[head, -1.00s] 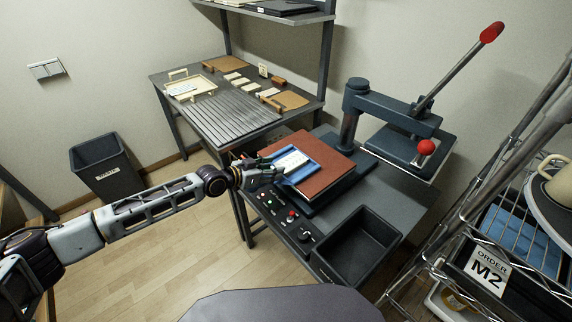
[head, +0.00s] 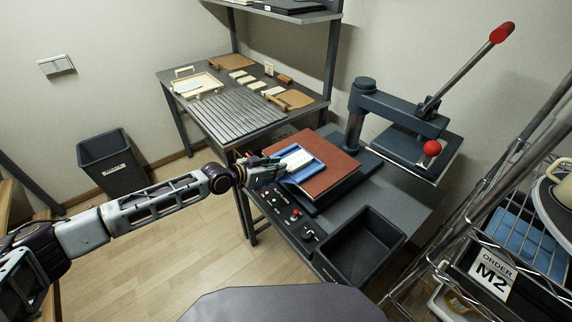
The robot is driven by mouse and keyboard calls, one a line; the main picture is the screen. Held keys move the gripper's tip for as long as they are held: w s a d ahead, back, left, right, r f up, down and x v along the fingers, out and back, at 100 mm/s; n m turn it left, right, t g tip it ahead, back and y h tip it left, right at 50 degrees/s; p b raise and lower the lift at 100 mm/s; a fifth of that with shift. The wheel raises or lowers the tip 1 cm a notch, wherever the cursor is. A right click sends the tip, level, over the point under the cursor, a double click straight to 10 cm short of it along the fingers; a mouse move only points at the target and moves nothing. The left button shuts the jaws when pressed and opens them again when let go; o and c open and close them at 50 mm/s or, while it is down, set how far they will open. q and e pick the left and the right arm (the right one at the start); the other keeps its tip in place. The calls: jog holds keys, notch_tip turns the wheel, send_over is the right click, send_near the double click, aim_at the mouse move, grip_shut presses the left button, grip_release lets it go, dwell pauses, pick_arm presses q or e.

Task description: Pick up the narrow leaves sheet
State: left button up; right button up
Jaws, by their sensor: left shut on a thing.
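A blue-bordered flat piece with a white sheet (head: 298,160) in it is at the near left part of the red-brown platen pad of the press. Its print is too small to read, so I cannot tell whether it is the narrow leaves sheet. My left gripper (head: 274,169) is shut on its left edge, and the fingers hide that edge. I cannot tell whether the piece touches the pad (head: 333,178) or is just above it. My right gripper is not in view.
The press arm (head: 405,115) is swung aside to the right, its red-knobbed lever (head: 501,33) raised. A black bin (head: 362,245) is at the bench front. A slatted table (head: 240,118) with a tray and pale cards stands behind. A wire rack (head: 500,235) is at right.

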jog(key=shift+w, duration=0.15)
pick_arm(q)
jog(key=shift+r, duration=0.85)
notch_tip(320, 180, up, 8)
jog(key=shift+r+p, duration=0.2)
jog(key=shift+p, duration=0.2)
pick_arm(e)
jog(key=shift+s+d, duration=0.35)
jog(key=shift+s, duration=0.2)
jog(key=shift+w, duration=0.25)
